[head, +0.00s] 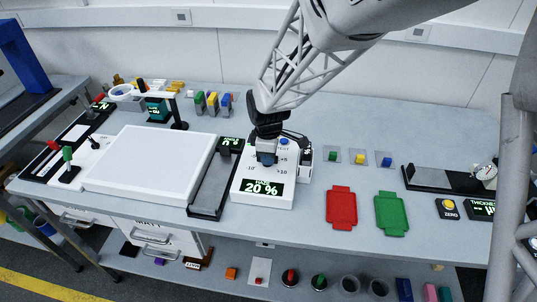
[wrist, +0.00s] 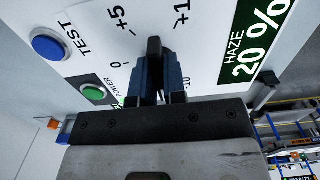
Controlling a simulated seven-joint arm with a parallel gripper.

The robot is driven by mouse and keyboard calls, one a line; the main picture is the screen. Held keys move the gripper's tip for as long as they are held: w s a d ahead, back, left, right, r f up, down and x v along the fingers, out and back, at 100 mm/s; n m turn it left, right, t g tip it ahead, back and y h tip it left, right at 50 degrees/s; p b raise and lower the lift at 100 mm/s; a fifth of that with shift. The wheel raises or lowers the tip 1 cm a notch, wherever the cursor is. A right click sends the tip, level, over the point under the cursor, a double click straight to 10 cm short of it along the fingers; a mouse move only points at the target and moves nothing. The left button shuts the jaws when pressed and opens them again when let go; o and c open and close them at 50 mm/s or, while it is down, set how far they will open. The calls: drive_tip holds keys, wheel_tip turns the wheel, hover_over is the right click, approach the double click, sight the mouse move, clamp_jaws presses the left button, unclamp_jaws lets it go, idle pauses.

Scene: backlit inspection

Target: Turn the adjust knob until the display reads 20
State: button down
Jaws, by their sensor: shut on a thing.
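The white haze meter box (head: 282,190) stands on the bench, and its green display (head: 262,188) reads "HAZE 20 %". The same display shows in the wrist view (wrist: 255,45), also reading 20 %. My gripper (head: 266,155) is over the box's top panel, with its blue fingers (wrist: 155,78) shut on the black adjust knob (wrist: 153,47). Most of the knob is hidden between the fingers. Scale marks such as 0, +5 and -10 show around it.
A blue TEST button (wrist: 47,47) and a green POWER button (wrist: 94,93) sit on the panel near my fingers. A dark tray (head: 210,190) lies left of the box. Red (head: 341,207) and green (head: 391,213) plates lie to its right.

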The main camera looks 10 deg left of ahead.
drive_tip(key=n, duration=0.6)
drive_tip(key=shift+w+r, duration=0.1)
idle(0.3)
drive_tip(key=c, duration=1.2)
unclamp_jaws()
drive_tip(key=shift+r, duration=3.85)
